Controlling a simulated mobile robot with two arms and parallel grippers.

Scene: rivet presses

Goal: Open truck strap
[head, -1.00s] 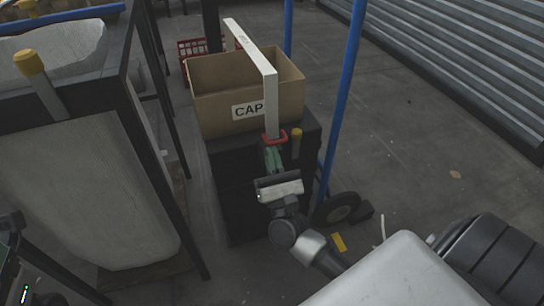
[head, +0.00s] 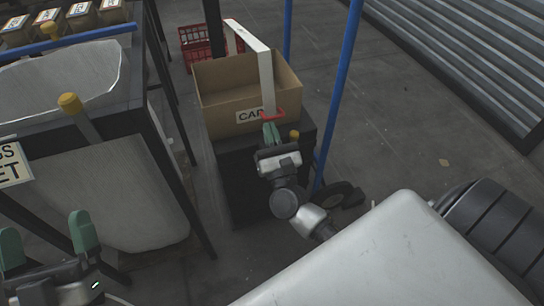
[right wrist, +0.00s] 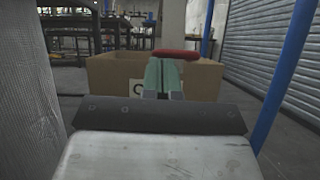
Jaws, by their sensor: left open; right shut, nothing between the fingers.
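A long white bar (head: 264,72) reaches over the cardboard box and down its front, with a red handle-like part (head: 276,115) at its lower end. I cannot tell whether this is the truck strap. My right gripper (head: 270,133) is shut and empty, its green fingertips just below the red part. The right wrist view shows the closed fingers (right wrist: 163,75) with the red part (right wrist: 176,54) just above and beyond them; whether they touch is unclear. My left gripper (head: 47,238) is open and empty at lower left, far from the bar.
The cardboard box (head: 222,93) stands on a black stand (head: 235,170) with a yellow-topped lever (head: 294,135). A blue post (head: 340,90) rises right of it. A black-framed bin (head: 140,110) is at left, a red crate (head: 190,36) behind. Floor at right is mostly clear.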

